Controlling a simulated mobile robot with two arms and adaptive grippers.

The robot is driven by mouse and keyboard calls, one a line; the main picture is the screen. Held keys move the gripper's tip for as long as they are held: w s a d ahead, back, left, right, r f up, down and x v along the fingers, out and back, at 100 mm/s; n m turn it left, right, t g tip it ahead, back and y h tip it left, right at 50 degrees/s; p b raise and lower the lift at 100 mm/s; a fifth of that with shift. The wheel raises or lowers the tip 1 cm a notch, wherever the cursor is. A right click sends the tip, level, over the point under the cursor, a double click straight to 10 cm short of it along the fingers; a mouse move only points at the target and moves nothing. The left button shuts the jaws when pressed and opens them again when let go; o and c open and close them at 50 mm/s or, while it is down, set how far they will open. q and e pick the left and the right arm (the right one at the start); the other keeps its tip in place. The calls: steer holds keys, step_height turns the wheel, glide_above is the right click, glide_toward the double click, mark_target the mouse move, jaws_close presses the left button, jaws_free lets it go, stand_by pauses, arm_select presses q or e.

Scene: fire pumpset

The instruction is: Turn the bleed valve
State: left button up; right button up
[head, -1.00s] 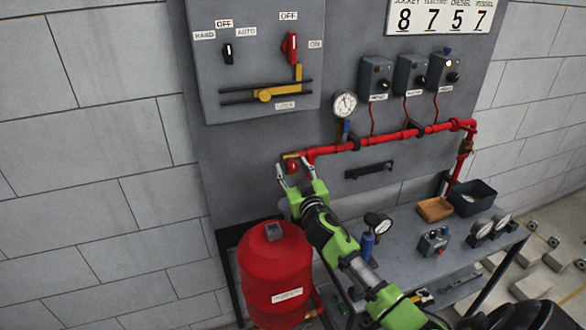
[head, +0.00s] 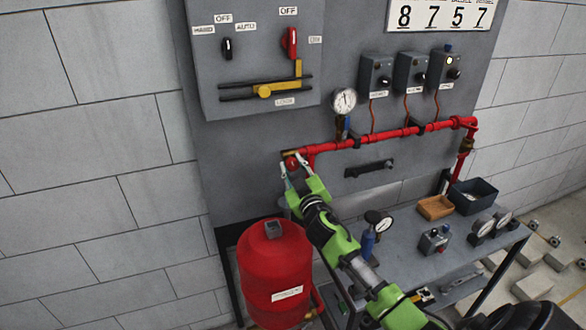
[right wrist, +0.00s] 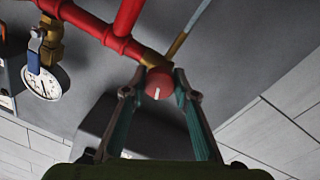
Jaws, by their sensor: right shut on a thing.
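The bleed valve is a small red round knob (head: 291,164) on a brass fitting at the left end of the red pipe. My right gripper (head: 292,168) reaches up to it from below, a finger on either side. In the right wrist view the knob (right wrist: 159,82) sits between the fingertips of the right gripper (right wrist: 159,90), which are shut on its sides. A short white mark on the knob's face stands nearly upright in that view. My left gripper is not in view.
The red pipe (head: 385,135) runs right along the grey panel, with a pressure gauge (head: 343,100) above it. A red tank (head: 274,275) stands below left of the arm. A bench (head: 405,250) with gauges, a wooden tray (head: 435,208) and a dark bin (head: 473,196) is at right.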

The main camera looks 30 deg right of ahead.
steer(key=n, duration=0.3)
steer(key=shift+n+b, duration=0.4)
steer(key=n, duration=0.3)
steer(key=shift+n+t, duration=0.3)
steer(key=shift+n, duration=0.1)
steer(key=n, duration=0.3)
steer(key=shift+y+b, duration=0.3)
steer(key=shift+y, duration=0.1)
steer(key=n, duration=0.7)
steer(key=shift+d+r+n+y+p, duration=0.1)
steer(key=shift+n+y+p, duration=0.3)
steer(key=n, duration=0.3)
steer(key=shift+p, duration=0.35)
steer(key=n+p, duration=0.1)
steer(key=n, duration=0.3)
steer(key=shift+y+p, duration=0.3)
steer(key=shift+y, duration=0.1)
steer(key=shift+n+p, duration=0.5)
steer(key=shift+n, duration=1)
